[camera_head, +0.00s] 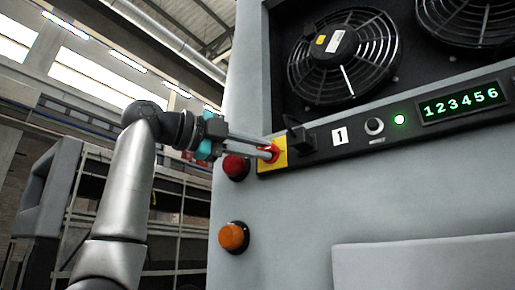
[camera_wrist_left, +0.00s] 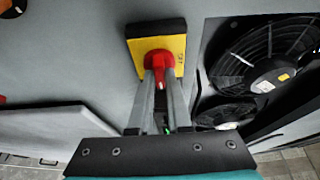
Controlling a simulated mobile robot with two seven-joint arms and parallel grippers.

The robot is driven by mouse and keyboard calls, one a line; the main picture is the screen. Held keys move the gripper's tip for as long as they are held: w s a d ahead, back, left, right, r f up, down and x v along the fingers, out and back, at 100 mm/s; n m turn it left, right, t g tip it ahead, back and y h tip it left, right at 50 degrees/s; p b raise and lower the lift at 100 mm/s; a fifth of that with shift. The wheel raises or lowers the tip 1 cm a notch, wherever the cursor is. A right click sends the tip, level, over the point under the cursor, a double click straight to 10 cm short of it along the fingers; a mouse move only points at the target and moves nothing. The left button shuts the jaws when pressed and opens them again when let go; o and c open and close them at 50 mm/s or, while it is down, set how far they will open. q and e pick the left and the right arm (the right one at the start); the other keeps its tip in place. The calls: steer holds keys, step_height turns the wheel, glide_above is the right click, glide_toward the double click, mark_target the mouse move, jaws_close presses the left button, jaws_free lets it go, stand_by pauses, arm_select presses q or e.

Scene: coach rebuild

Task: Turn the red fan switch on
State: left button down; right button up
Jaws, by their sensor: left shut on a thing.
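The red fan switch (camera_head: 272,153) is a red knob on a yellow plate at the left end of a black control strip. In the left wrist view the red knob (camera_wrist_left: 157,62) sits in the middle of its yellow plate (camera_wrist_left: 172,45). My left gripper (camera_head: 264,152) reaches the switch from the left, and its two fingers are shut on the red knob. The fingertips cover part of the knob, and its exact turn position is hard to read. My right gripper is in neither view.
The strip also bears a black part (camera_head: 299,139), a small knob (camera_head: 374,126), a lit green lamp (camera_head: 399,119) and a display (camera_head: 459,104) reading 123456. Caged fans (camera_head: 343,57) lie above. Red (camera_head: 236,167) and orange (camera_head: 233,237) lamps protrude below my left gripper.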

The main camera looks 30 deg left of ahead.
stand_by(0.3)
arm_select(q)
steer(key=c, duration=0.9)
jaws_free()
steer(key=shift+d, duration=0.1)
steer(key=shift+o, duration=0.2)
steer(key=b+v, duration=0.2)
steer(key=v, duration=1.3)
steer(key=shift+s, duration=0.2)
